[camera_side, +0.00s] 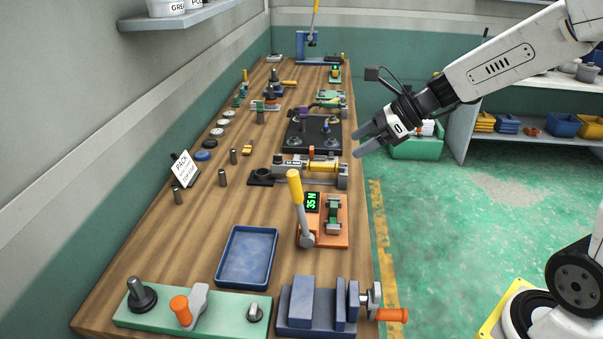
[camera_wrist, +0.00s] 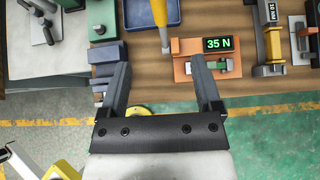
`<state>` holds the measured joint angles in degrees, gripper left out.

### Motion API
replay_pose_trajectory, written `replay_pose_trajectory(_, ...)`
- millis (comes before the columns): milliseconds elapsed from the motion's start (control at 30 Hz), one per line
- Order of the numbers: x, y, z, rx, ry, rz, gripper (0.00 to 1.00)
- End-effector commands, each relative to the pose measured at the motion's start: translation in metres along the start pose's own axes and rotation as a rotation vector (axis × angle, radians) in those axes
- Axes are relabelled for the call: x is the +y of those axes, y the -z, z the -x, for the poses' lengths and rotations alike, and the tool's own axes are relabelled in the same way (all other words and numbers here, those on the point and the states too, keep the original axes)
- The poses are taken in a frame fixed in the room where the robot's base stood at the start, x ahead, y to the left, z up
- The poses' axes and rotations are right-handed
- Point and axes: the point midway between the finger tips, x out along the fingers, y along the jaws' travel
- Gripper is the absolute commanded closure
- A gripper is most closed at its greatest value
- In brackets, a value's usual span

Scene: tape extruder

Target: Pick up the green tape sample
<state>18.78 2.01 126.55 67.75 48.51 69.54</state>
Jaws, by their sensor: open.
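A small green piece (camera_side: 333,214), which looks like the green tape sample, sits in the grey clamps of an orange-based tester (camera_side: 309,238) near the bench's right edge. In the wrist view, green (camera_wrist: 228,62) shows beside the clamps, below the tester's display, just right of my right finger; its exact shape is too small to tell. My gripper (camera_side: 360,141) is open and empty, in the air off the bench's right edge, farther back than the tester and apart from it. In the wrist view my gripper (camera_wrist: 160,72) has its fingers wide apart.
The tester's yellow-handled lever (camera_side: 295,187) stands up beside its 35 N display (camera_side: 312,202). A blue tray (camera_side: 246,257) and a blue vise (camera_side: 318,310) are nearer the camera. A yellow-and-grey device (camera_side: 310,167) lies behind the tester. The air around my gripper is clear.

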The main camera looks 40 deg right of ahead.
Motion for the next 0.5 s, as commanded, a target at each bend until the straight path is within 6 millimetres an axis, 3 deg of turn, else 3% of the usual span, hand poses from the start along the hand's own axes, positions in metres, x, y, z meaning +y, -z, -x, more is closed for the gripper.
replay_pose_trajectory(267, -0.007, 0.006, -0.013, 0.065, -0.038, -0.008, 0.18)
replay_pose_trajectory(500, -0.028, 0.025, -0.044, 0.24, -0.106, -0.027, 0.18)
